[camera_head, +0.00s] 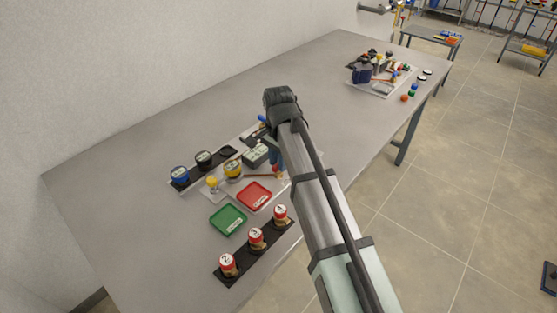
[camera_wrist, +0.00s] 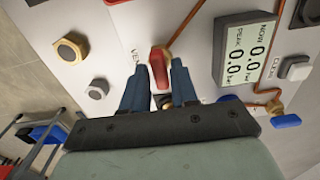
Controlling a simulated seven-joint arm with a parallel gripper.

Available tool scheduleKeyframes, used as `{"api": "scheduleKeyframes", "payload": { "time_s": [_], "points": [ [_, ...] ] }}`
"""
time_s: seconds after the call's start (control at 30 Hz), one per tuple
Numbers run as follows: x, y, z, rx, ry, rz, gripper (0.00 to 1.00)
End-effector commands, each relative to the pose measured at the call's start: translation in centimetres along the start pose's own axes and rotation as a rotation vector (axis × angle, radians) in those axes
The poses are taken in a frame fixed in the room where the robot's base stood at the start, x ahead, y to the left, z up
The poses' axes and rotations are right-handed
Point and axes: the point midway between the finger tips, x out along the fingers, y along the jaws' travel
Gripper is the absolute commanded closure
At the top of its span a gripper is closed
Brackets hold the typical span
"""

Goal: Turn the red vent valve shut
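The red vent valve handle (camera_wrist: 158,68) is an elongated red lever on the white panel in the wrist view, beside a partly hidden "VENT" label. A copper pipe runs up from it. My gripper (camera_wrist: 157,76) has its two blue fingers apart, one on each side of the handle. I see gaps between the fingers and the handle, and I cannot tell if the tips reach its depth. In the head view my gripper (camera_head: 277,160) points down over the panel, and my arm hides much of the valve area.
A gauge (camera_wrist: 246,50) reading 0.0 stands right of the valve, with a blue handle (camera_wrist: 286,121) below it. Round knobs (camera_wrist: 71,48) sit at left. A red tray (camera_head: 254,196), a green tray (camera_head: 228,219) and red-topped cans (camera_head: 256,238) are near my arm.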

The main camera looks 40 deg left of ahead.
Motion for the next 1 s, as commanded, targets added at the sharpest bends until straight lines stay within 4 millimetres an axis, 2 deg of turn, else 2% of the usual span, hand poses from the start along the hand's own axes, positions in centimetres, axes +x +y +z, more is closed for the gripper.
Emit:
{"api": "scheduleKeyframes", "payload": {
  "time_s": [0.03, 0.13, 0.37, 0.53, 0.67, 1.0],
  "points": [
    [0.0, 0.0, 0.0, 0.000, 0.000, 0.000, 0.67],
    [0.0, 0.0, 0.0, -0.001, 0.000, 0.000, 0.57],
    [0.0, 0.0, 0.0, -0.002, 0.000, 0.000, 0.57],
    [-0.9, 0.0, 0.0, -0.002, 0.000, 0.000, 0.57],
    [-2.6, -0.1, -0.1, -0.002, 0.001, -0.001, 0.57],
    [-8.9, -0.1, -0.1, -0.002, 0.001, -0.001, 0.57]
  ]
}}
